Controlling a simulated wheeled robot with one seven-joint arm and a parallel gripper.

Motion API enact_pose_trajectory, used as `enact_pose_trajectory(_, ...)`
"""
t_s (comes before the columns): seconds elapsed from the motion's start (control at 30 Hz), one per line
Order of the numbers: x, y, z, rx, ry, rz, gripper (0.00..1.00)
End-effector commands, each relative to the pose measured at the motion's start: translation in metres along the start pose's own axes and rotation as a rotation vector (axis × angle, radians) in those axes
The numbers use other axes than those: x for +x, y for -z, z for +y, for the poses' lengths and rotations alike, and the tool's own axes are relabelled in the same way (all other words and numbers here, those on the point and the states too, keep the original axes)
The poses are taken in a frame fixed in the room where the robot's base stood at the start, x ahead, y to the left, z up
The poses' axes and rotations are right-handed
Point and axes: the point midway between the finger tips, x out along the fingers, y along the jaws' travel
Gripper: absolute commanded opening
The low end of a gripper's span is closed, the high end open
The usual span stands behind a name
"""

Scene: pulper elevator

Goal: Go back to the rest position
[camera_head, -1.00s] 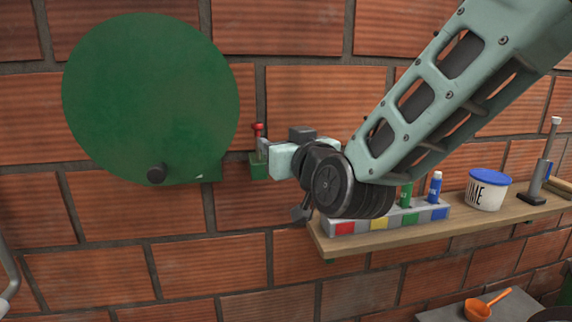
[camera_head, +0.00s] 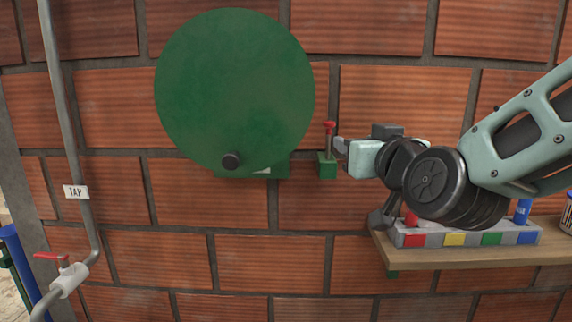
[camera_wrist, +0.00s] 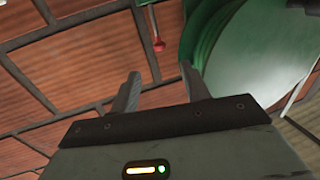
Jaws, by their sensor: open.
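My gripper (camera_head: 341,146) is in front of the brick wall, just right of a small green box with a red-knobbed lever (camera_head: 328,128). In the wrist view my gripper's two fingers (camera_wrist: 160,92) stand apart with nothing between them. The red knob (camera_wrist: 159,46) shows beyond the fingertips in that view. Whether my gripper touches the lever is hard to tell, but a gap seems to show.
A wooden shelf (camera_head: 480,258) at the right, below my arm, bears a rack with coloured squares (camera_head: 467,237) and bottles. A grey pipe labelled TAP (camera_head: 75,191) with a red-handled valve (camera_head: 62,260) runs down the left. The wall between is clear.

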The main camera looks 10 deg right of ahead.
Motion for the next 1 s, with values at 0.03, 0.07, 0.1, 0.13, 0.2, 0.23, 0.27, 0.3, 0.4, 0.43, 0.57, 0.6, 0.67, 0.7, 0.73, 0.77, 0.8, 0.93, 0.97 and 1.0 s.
enact_pose_trajectory(0.03,-0.001,-0.006,-0.006,0.000,0.022,-0.026,0.47)
enact_pose_trajectory(0.07,-0.002,-0.011,-0.011,0.000,0.039,-0.048,0.47)
enact_pose_trajectory(0.1,-0.003,-0.020,-0.019,-0.002,0.071,-0.088,0.47)
enact_pose_trajectory(0.13,-0.005,-0.028,-0.027,-0.004,0.100,-0.125,0.47)
enact_pose_trajectory(0.2,-0.014,-0.052,-0.048,-0.013,0.178,-0.234,0.47)
enact_pose_trajectory(0.23,-0.019,-0.063,-0.058,-0.019,0.214,-0.288,0.47)
enact_pose_trajectory(0.27,-0.026,-0.075,-0.067,-0.026,0.249,-0.344,0.47)
enact_pose_trajectory(0.3,-0.036,-0.090,-0.077,-0.038,0.293,-0.420,0.47)
enact_pose_trajectory(0.4,-0.066,-0.127,-0.099,-0.078,0.390,-0.612,0.47)
enact_pose_trajectory(0.43,-0.076,-0.138,-0.103,-0.094,0.416,-0.671,0.47)
enact_pose_trajectory(0.57,-0.126,-0.178,-0.112,-0.177,0.499,-0.926,0.47)
enact_pose_trajectory(0.6,-0.142,-0.189,-0.112,-0.208,0.517,-1.004,0.47)
enact_pose_trajectory(0.67,-0.165,-0.202,-0.108,-0.256,0.535,-1.114,0.47)
enact_pose_trajectory(0.7,-0.179,-0.208,-0.105,-0.288,0.542,-1.181,0.47)
enact_pose_trajectory(0.73,-0.189,-0.213,-0.102,-0.313,0.545,-1.229,0.47)
enact_pose_trajectory(0.77,-0.198,-0.216,-0.099,-0.334,0.546,-1.271,0.47)
enact_pose_trajectory(0.8,-0.208,-0.220,-0.094,-0.363,0.545,-1.322,0.47)
enact_pose_trajectory(0.93,-0.232,-0.225,-0.082,-0.432,0.536,-1.436,0.47)
enact_pose_trajectory(0.97,-0.235,-0.226,-0.080,-0.442,0.534,-1.452,0.47)
enact_pose_trajectory(1.0,-0.238,-0.227,-0.078,-0.452,0.532,-1.467,0.47)
